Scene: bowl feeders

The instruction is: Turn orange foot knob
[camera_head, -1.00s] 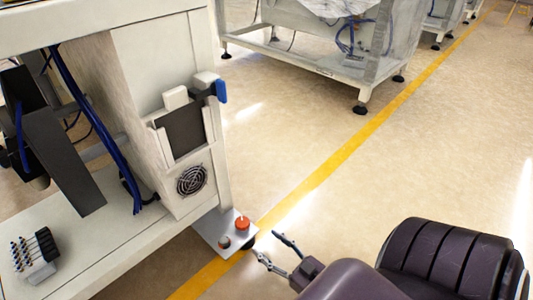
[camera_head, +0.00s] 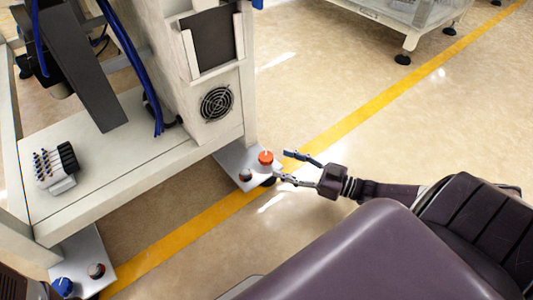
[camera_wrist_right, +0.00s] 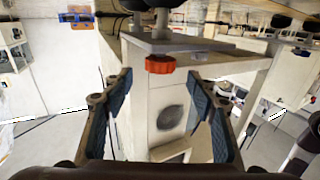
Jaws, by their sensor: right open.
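The orange foot knob (camera_head: 265,157) sits on a grey foot plate (camera_head: 229,163) at the lower corner of the machine. My right gripper (camera_head: 281,165) is open just to the right of the knob, with its fingers pointing at it. In the right wrist view the orange knob (camera_wrist_right: 160,65) appears above and between the two spread blue-padded fingers (camera_wrist_right: 160,88). I cannot tell whether a finger touches it. My left gripper is not in view.
A dark knob (camera_head: 245,175) stands beside the orange one on the same plate. A blue knob (camera_head: 63,287) and another dark knob (camera_head: 96,270) are on a second plate at lower left. The machine frame with a fan grille (camera_head: 217,103) rises behind.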

